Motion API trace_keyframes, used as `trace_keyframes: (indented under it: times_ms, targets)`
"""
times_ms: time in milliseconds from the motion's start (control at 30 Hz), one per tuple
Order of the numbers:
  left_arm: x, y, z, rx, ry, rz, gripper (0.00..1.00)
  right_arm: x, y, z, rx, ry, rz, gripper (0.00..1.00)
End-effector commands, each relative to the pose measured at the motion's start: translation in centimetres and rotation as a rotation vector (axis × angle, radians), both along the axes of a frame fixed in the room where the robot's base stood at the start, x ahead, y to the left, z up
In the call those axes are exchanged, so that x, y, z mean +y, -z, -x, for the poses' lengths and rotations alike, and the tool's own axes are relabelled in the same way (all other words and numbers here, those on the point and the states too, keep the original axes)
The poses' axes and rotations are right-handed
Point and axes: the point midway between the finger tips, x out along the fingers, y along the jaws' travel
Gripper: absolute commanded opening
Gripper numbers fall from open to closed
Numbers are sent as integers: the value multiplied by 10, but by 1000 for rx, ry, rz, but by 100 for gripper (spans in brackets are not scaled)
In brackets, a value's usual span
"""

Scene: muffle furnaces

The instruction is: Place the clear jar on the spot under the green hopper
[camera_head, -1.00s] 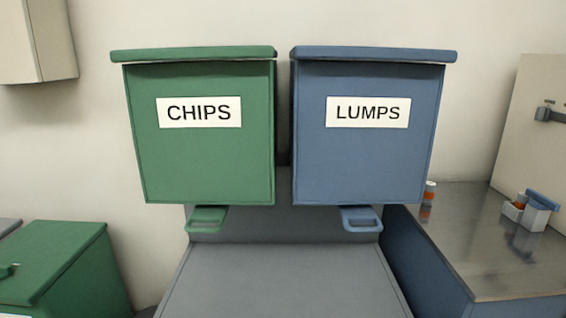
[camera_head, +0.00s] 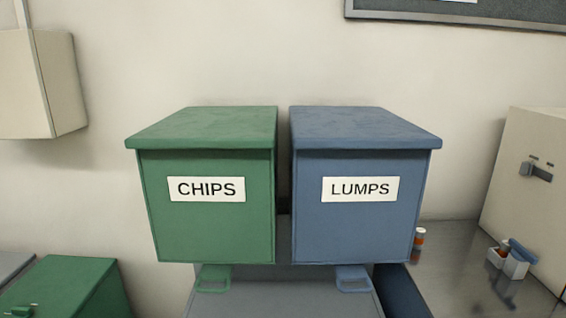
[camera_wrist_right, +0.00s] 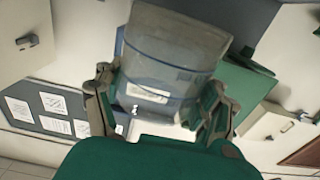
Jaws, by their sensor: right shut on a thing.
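The green hopper (camera_head: 208,230), labelled CHIPS, stands left of centre in the head view. A green looped handle (camera_head: 213,280) juts out below it. The spot under the hopper is mostly cut off by the lower picture edge. In the right wrist view my right gripper (camera_wrist_right: 160,86) is shut on the clear jar (camera_wrist_right: 172,48), one finger on each side. The jar is see-through, with a pale label and a blue line around it. Neither gripper shows in the head view, and my left gripper is in neither view.
A blue hopper (camera_head: 358,230), labelled LUMPS, stands close beside the green one, with its own blue handle (camera_head: 354,280). A grey stand (camera_head: 262,299) lies below both. A green box (camera_head: 70,288) is at lower left. A metal counter (camera_head: 455,270) at right bears small items.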

Motion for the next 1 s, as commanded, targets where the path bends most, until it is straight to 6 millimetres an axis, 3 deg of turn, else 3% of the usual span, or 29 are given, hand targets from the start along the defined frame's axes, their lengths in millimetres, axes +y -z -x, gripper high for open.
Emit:
trace_keyframes:
  times_ms: [33, 233, 667, 833, 1000]
  targets:
    - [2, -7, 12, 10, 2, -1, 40, 0, -12, 3, 2, 0, 0, 39]
    - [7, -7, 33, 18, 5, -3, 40, 0, -20, 9, 0, -1, 1, 39]
    - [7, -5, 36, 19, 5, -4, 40, 2, -21, 9, -3, -9, 0, 39]
    - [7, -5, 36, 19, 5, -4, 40, 16, -33, 4, -8, -89, 4, 39]
    - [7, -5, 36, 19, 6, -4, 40, 46, -57, -5, -11, -251, 10, 39]
